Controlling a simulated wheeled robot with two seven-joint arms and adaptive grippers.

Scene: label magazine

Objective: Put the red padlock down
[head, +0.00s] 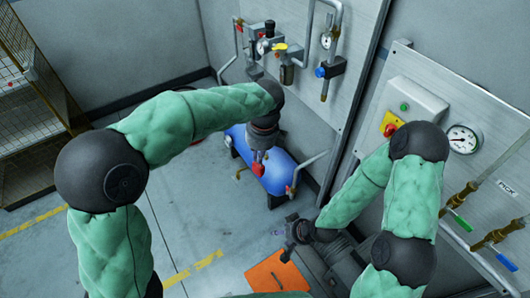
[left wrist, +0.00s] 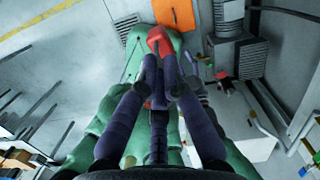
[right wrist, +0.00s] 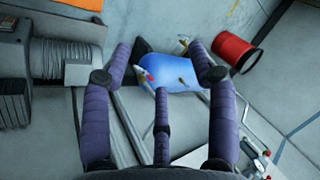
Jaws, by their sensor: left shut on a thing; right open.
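The red padlock (head: 259,169) hangs at the tip of my left gripper (head: 260,152), in front of the blue tank in the head view. In the left wrist view the padlock (left wrist: 160,40) sits at the fingertips of my left gripper (left wrist: 160,62), which is shut on it. Its shackle is mostly hidden by the fingers. My right gripper (head: 287,236) is low at the centre right of the head view. In the right wrist view my right gripper (right wrist: 160,58) has its fingers wide apart with nothing between them.
A blue tank (head: 275,180) stands on the floor by the wall. An orange panel (head: 277,273) lies low near grey machinery (head: 330,268). A wall panel holds a gauge (head: 463,138) and a red button box (head: 391,127). A wire rack (head: 30,125) stands left. The floor (head: 200,220) between is clear.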

